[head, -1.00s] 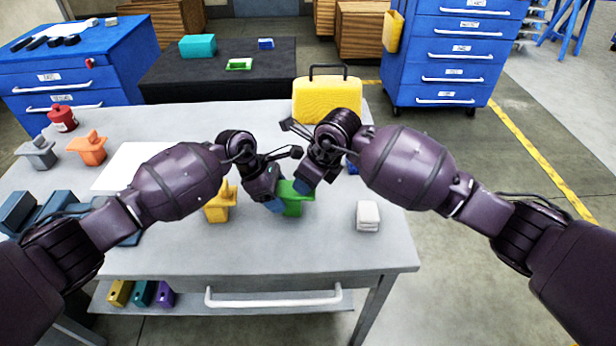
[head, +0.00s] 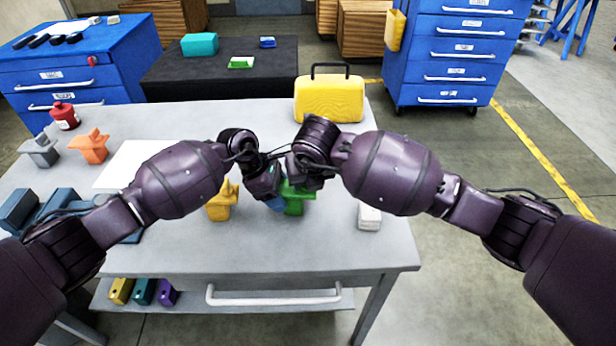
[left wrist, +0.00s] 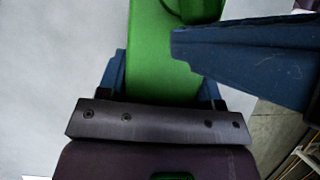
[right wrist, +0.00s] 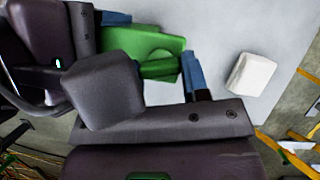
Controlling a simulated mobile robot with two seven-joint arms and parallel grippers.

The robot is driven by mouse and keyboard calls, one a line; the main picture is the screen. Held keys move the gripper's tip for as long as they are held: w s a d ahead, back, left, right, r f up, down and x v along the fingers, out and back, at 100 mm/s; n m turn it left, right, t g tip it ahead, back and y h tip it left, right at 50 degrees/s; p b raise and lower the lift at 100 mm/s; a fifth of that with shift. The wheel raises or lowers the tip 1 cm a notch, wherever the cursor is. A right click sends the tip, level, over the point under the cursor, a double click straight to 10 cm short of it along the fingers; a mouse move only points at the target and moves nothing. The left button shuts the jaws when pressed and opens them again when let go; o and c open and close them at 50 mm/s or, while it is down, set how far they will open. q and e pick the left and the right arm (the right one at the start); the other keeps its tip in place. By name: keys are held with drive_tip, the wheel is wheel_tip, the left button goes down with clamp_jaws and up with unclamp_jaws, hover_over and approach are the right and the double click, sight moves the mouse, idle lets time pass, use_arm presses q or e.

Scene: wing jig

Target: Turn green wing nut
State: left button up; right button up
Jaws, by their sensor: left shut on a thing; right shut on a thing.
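The green block with its wing nut (head: 298,206) stands on the grey table (head: 340,250), between my two grippers. My left gripper (head: 281,200) is shut on the green block from the left; in the left wrist view the green body (left wrist: 155,60) lies between its blue fingers. My right gripper (head: 304,186) is shut on the upper green part, the wing nut, from the right. The wing nut's exact angle is largely covered by the grippers.
A yellow block (head: 222,203) stands close left of my left gripper. A white block (head: 369,216) lies to the right. A yellow case (head: 330,98) stands at the back edge. Orange (head: 90,147) and grey (head: 40,151) blocks stand far left. The table's front is clear.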

drive_tip(key=shift+r+m, duration=0.1)
drive_tip(key=shift+m, duration=0.3)
drive_tip(key=o, duration=0.9)
drive_tip(key=v, duration=1.2)
drive_tip(key=shift+a, duration=0.2)
